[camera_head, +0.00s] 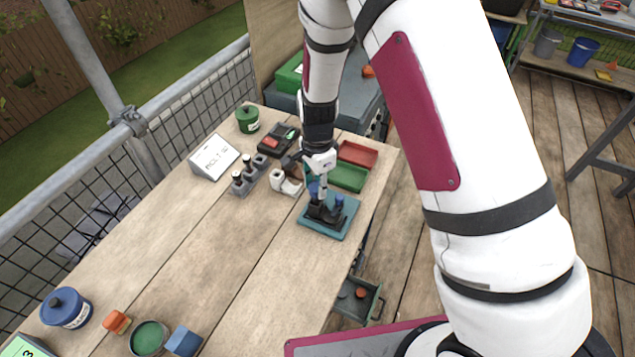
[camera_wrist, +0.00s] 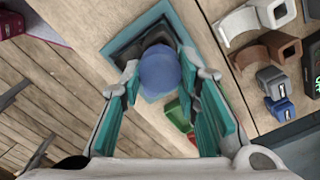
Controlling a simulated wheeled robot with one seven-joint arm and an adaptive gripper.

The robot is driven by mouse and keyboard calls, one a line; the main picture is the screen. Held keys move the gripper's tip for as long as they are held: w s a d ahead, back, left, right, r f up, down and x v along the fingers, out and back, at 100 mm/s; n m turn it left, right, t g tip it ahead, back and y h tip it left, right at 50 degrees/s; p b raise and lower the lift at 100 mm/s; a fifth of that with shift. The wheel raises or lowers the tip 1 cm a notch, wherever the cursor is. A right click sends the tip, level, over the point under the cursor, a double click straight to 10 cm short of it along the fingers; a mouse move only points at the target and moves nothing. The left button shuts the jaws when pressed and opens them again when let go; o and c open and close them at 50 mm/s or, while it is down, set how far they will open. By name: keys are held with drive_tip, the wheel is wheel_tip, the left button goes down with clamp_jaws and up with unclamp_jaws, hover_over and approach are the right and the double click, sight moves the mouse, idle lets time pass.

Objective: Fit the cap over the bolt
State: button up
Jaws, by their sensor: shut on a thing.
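My gripper (camera_wrist: 159,68) has its teal-lined fingers on both sides of a round blue cap (camera_wrist: 160,72), shut on it. The cap is over a black fixture (camera_wrist: 128,46) on a teal plate (camera_wrist: 108,50). In the head view, my gripper (camera_head: 322,196) points down at the black fixture (camera_head: 322,213) on the teal plate (camera_head: 327,230), near the bench's right edge. Small blue parts show beside the fingers there. The bolt is hidden in both views, so I cannot tell whether the cap touches it or sits on it.
Left of the plate are a white pipe-like piece (camera_head: 283,184) and a grey holder (camera_head: 248,177) with upright parts. Green (camera_head: 349,178) and red (camera_head: 358,153) trays lie behind. An open drawer (camera_head: 357,301) juts out below the bench edge. The front bench middle (camera_head: 235,245) is clear.

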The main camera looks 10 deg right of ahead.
drive_tip(key=o, duration=0.8)
drive_tip(key=shift+r+p, duration=0.95)
drive_tip(key=shift+r, duration=2.6)
